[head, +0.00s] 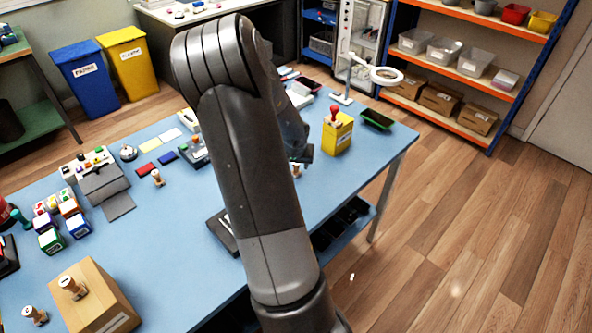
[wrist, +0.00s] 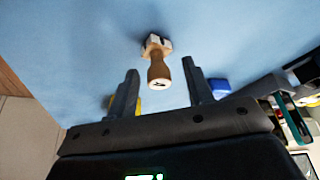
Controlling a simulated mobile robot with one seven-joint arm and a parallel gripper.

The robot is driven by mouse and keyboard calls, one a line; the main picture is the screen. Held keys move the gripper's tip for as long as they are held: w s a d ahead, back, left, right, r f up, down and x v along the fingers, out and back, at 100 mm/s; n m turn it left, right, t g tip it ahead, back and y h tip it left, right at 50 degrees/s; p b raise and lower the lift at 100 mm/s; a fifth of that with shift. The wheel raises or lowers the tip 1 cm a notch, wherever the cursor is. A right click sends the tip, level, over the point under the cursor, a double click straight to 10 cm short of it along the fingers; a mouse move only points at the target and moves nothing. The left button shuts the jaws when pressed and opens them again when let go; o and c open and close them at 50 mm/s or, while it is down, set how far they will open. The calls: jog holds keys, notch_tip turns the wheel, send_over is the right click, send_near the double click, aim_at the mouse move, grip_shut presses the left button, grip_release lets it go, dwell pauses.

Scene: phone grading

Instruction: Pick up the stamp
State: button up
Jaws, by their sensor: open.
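A stamp (wrist: 158,65) with a tan wooden handle and a pale block at its far end is in the middle of the wrist view, against the blue table top. Its handle end, with a dark mark on it, points toward my gripper (wrist: 159,67). My gripper is open, with one finger on each side of the handle in the picture and a visible gap on both sides. In the head view my arm hides most of the gripper; a small wooden piece (head: 296,170), probably this stamp, shows beside the arm.
Another wooden stamp (head: 157,177), coloured boxes (head: 50,241) and a cardboard box (head: 96,299) are to the left.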

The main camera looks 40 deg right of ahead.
jog(key=shift+x, duration=1.1)
jog(key=shift+c, duration=0.5)
grip_shut()
jog(key=shift+r, duration=0.1)
